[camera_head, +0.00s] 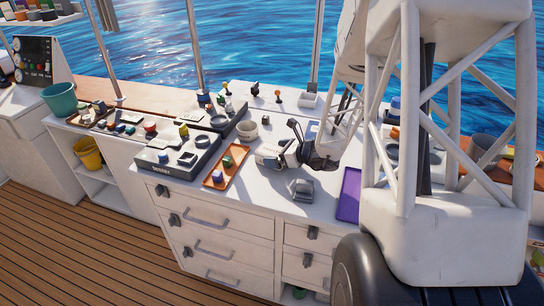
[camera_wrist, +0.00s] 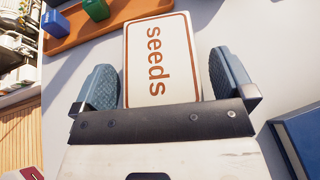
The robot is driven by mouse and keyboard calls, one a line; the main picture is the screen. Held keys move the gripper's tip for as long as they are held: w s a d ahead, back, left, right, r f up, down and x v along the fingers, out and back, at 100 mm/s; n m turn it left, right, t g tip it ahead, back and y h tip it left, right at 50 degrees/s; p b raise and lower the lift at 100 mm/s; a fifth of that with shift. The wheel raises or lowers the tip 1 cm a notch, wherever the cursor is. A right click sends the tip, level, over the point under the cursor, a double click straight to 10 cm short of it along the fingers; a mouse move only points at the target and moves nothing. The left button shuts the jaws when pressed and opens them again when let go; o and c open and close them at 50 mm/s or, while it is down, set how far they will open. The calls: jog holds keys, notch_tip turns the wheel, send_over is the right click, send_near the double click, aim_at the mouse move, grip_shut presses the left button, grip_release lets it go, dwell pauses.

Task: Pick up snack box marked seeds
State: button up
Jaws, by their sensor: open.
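The snack box marked seeds (camera_wrist: 160,55) is cream with a reddish-brown border and lettering. In the wrist view it lies flat on the light counter, its label facing up. My gripper (camera_wrist: 163,80) is open, with one blue-grey padded finger on each side of the box. Small gaps show between the fingers and the box sides. The near end of the box is hidden behind the gripper's dark front plate. In the head view my gripper (camera_head: 277,155) is low over the white counter, and I cannot clearly make out the box there.
An orange tray (camera_head: 220,176) with small green and blue blocks is just left of my gripper. A dark grey object (camera_head: 302,189) stands near the counter's front edge. A purple tray (camera_head: 348,196) is to the right.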

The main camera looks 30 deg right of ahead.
aim_at(277, 152)
jog(key=shift+c, duration=0.3)
jog(key=c, duration=1)
jog(key=shift+r, duration=0.1)
jog(key=shift+r, duration=4.95)
